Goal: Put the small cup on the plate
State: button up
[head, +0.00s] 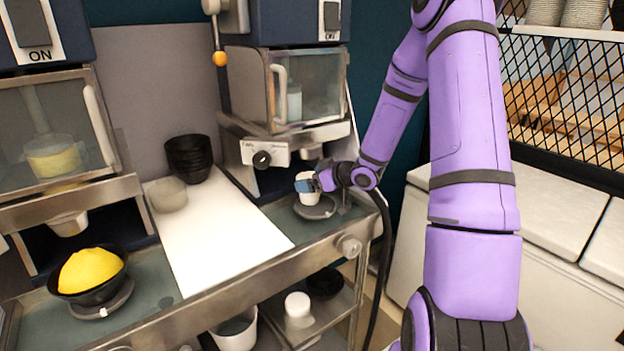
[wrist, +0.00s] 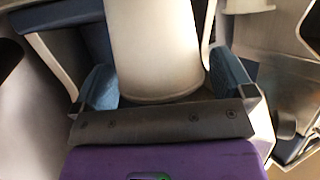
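The small white cup (head: 307,196) is at the right machine, directly over a round dark plate (head: 325,212). It looks upright; whether its base touches the plate is not clear. My gripper (head: 314,184) is at the cup from the right side. In the wrist view the cup (wrist: 155,55) stands between the two blue fingers of my gripper (wrist: 162,85). The fingers sit near the outer ends of the gripper's bar. The left one is close against the cup, and a narrow gap shows at the right one.
A black bowl of yellow food (head: 90,272) sits on a similar plate under the left machine. Stacked black bowls (head: 189,158) and a translucent bowl (head: 168,194) stand on the white board (head: 215,235) between the machines. A round knob (head: 348,246) sticks out of the counter front.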

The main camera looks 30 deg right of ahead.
jog(key=shift+r, duration=0.1)
jog(key=shift+s+d+r, duration=0.1)
jog(key=shift+s+r, duration=0.05)
jog(key=shift+s, duration=0.05)
jog(key=v, duration=1.1)
jog(key=s+a+r+m+g+h, duration=0.1)
jog(key=s+a+r+m+h, duration=0.15)
jog(key=r+h, duration=0.35)
jog(key=s+a+r+m+g+h, duration=0.1)
jog(key=s+a+r+h, duration=0.2)
jog(key=r, duration=0.6)
jog(key=s+a+r+g+y, duration=0.1)
jog(key=s+a+g, duration=0.1)
jog(key=s+a, duration=0.5)
jog(key=s+a+r+m+g+y, duration=0.1)
jog(key=s+a+r+g+y, duration=0.1)
jog(key=s+a, duration=0.5)
jog(key=s+g, duration=0.1)
jog(key=s, duration=0.4)
jog(key=shift+a+r+y, duration=0.25)
jog(key=shift+a+y, duration=0.05)
